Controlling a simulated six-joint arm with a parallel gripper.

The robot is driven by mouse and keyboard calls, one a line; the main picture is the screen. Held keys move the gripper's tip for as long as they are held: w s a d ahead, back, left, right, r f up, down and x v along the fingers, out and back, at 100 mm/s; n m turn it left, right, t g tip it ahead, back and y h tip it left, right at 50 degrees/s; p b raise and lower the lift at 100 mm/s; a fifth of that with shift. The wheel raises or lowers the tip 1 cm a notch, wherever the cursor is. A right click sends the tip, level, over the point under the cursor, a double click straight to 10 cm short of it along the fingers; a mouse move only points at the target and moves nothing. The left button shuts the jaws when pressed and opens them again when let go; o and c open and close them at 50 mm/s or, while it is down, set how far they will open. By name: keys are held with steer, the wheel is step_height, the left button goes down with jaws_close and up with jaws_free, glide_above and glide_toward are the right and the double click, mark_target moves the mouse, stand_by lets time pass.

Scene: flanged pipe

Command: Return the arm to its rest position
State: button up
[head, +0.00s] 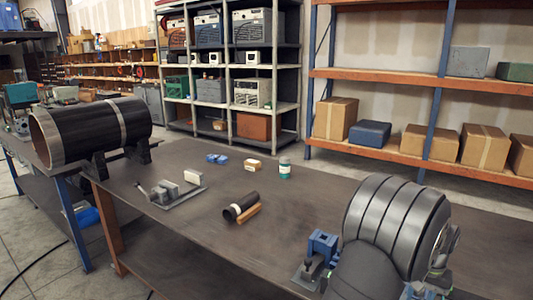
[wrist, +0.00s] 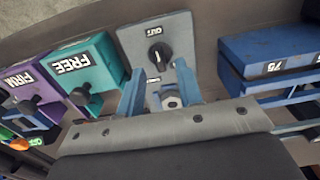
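My gripper (wrist: 160,68) shows in the wrist view with its two blue fingers apart, and I see nothing held between the tips. A small pale metal part lies between the finger bases. Beyond the fingers is a grey panel (wrist: 150,30) with a black knob marked OUT. I cannot make out my gripper for sure in the head view. A grey ribbed drum shape (head: 396,222) fills the lower right there, and I cannot tell whether it is part of my arm. A black pipe (head: 85,132) rests on dark supports at the left.
In the wrist view a teal box (wrist: 85,70) marked FREE and a purple one are left, a blue block (wrist: 270,52) right. The bench (head: 300,195) carries a grey fixture (head: 172,192), a black tube (head: 240,207) and a teal-and-white canister (head: 285,169). Shelves stand behind.

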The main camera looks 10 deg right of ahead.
step_height(320, 180, down, 3)
steer(key=shift+r, duration=0.1)
stand_by(0.4)
